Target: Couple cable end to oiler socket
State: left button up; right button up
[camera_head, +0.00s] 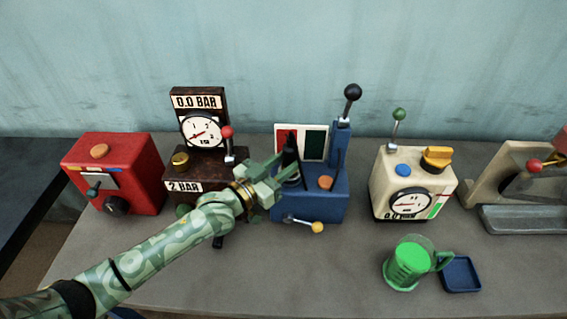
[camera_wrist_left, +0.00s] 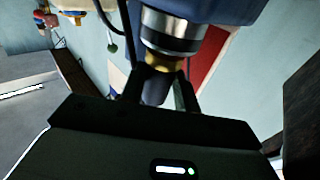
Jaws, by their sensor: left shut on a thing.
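My left gripper (camera_head: 283,173) is at the left side of the blue machine (camera_head: 318,203), in front of its red, white and green panel. In the left wrist view, the gripper (camera_wrist_left: 161,92) is shut on a dark cable end (camera_wrist_left: 155,88) with a brass collar (camera_wrist_left: 166,62). The collar lines up with a silver metal socket (camera_wrist_left: 172,30) under a blue body (camera_wrist_left: 215,8) and appears to meet it. I cannot tell whether they are locked together. A black cable (camera_wrist_left: 126,35) runs beside the fingers. My right gripper is not in view.
A red box (camera_head: 135,170) and a brown gauge machine (camera_head: 207,158) stand to the left. A cream gauge box (camera_head: 385,190) stands to the right. A green-filled jug (camera_head: 408,262) and a blue tray (camera_head: 460,289) are at the front right. The front middle of the table is clear.

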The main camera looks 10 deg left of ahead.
pick_arm(q)
jog(key=o, duration=1)
jog(key=shift+s+f, duration=0.1)
jog(key=shift+f, duration=0.05)
jog(key=shift+o, duration=0.7)
jog(key=shift+f, duration=0.15)
jog(key=shift+s+a+f, duration=0.1)
jog(key=shift+s+a, duration=0.05)
jog(key=shift+s, duration=0.15)
jog(key=r+p+v, duration=0.1)
jog(key=p+v, duration=0.1)
jog(key=v, duration=1.3)
jog(key=shift+s+a+f, duration=0.2)
jog(key=shift+s, duration=0.05)
